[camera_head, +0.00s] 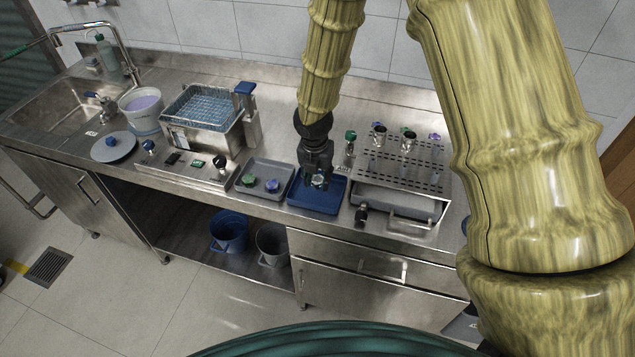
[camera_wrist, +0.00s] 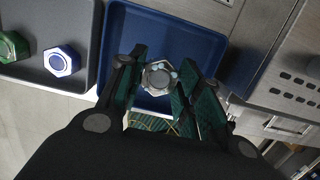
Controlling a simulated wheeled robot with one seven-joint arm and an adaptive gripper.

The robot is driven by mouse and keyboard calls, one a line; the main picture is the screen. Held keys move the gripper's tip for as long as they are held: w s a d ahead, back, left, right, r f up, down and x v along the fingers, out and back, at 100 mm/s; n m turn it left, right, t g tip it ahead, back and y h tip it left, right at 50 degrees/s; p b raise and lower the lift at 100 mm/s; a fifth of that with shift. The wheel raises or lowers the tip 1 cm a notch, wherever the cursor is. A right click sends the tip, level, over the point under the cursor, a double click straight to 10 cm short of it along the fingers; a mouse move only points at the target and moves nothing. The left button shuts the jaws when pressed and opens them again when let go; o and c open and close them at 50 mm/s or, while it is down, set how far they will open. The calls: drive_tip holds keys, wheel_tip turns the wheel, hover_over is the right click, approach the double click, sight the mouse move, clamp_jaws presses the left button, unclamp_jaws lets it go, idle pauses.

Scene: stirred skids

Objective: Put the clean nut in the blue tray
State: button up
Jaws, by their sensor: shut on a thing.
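My gripper (camera_wrist: 160,82) is shut on a bare metal nut (camera_wrist: 159,76), seen between its green fingertips in the wrist view. In the head view the nut (camera_head: 319,181) shows at the tips of my gripper (camera_head: 318,178), which points down over the blue tray (camera_head: 311,201). In the wrist view the blue tray (camera_wrist: 190,42) lies behind and below the nut. I cannot tell whether the nut touches the tray floor.
A grey tray (camera_head: 262,168) left of the blue tray holds a green nut (camera_wrist: 12,46) and a blue-and-white nut (camera_wrist: 61,61). A perforated metal rack (camera_head: 405,165) stands close on the right. A metal box with a blue basket (camera_head: 203,104) stands further left.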

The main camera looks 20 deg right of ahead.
sight(317, 180)
drive_tip(key=shift+f+p, duration=0.65)
drive_tip(key=shift+f, duration=1)
drive_tip(key=shift+f, duration=0.1)
drive_tip(key=o, duration=1.2)
drive_tip(key=shift+s+a+r+b, duration=0.2)
drive_tip(key=shift+r+b, duration=0.25)
drive_tip(key=shift+r, duration=1.55)
drive_tip(key=shift+s+a+r+b, duration=0.15)
drive_tip(key=shift+s+r+b, duration=0.2)
drive_tip(key=shift+r, duration=1.7)
drive_tip(key=shift+s+a+r+b, duration=0.2)
drive_tip(key=shift+r+b, duration=0.3)
drive_tip(key=shift+r, duration=1.5)
